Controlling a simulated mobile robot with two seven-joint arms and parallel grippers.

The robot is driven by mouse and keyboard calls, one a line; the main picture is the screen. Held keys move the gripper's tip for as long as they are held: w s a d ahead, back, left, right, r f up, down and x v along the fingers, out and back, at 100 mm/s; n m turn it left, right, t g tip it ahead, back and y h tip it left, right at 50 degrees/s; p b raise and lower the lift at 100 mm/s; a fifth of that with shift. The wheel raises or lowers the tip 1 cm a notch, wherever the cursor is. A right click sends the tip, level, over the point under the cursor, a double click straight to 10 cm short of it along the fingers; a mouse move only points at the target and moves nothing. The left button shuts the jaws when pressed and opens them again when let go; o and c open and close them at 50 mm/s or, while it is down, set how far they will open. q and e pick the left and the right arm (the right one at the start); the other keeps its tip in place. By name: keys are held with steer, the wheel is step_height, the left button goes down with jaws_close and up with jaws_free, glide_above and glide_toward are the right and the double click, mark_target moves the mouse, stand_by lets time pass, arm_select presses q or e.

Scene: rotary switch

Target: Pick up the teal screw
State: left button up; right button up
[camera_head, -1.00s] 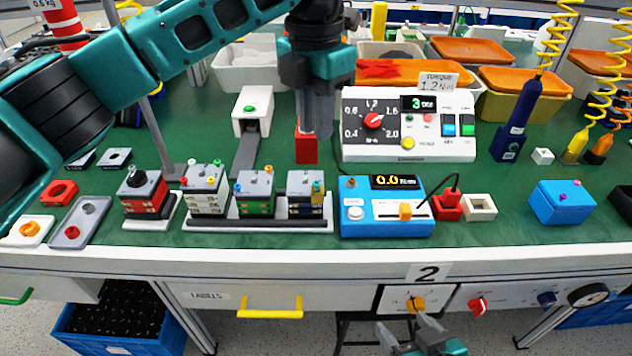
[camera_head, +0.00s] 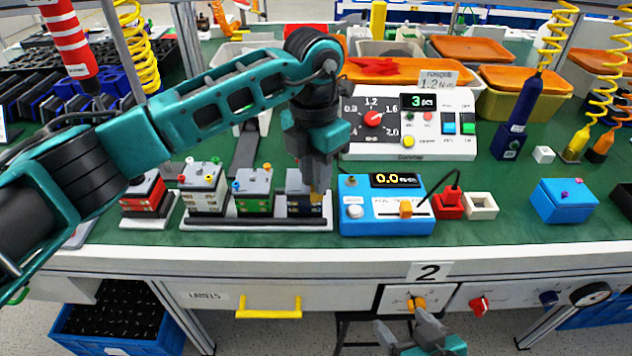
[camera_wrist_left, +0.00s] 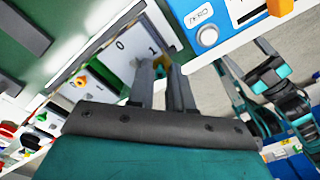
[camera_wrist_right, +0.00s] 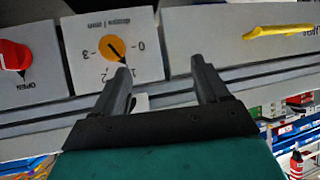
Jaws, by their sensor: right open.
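My left gripper (camera_head: 317,185) points down at the rightmost dark block (camera_head: 298,205) on the grey tray, its fingertips at the block's right end. In the left wrist view its fingers (camera_wrist_left: 163,75) are close together, with a small yellow piece (camera_wrist_left: 160,70) between or behind them. I cannot clearly make out the teal screw; the fingers cover that end of the block, where a small yellow-orange screw (camera_head: 316,197) shows beside them. My right gripper (camera_head: 407,326) is open and empty below the table edge, in front of the orange knob (camera_wrist_right: 113,48).
Blocks with coloured screws (camera_head: 205,185) (camera_head: 254,190) stand to the left on the same tray. A blue device reading 0.0 (camera_head: 388,210) stands close on the right. The white torque unit (camera_head: 440,125) is behind. The front drawer has a yellow handle (camera_head: 270,308).

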arm_select(q)
steer(key=shift+c, duration=0.2)
steer(key=c, duration=0.3)
jaws_close()
arm_select(e)
steer(key=shift+s+a+f, duration=0.1)
steer(key=shift+s+f, duration=0.05)
steer(key=shift+f, duration=0.15)
arm_select(q)
step_height(320, 180, up, 20)
steer(key=p, duration=0.2)
arm_select(e)
steer(key=shift+s+d+r+h, duration=0.3)
steer(key=shift+s+d, duration=0.05)
steer(key=shift+d, duration=0.2)
steer(key=shift+r, duration=0.1)
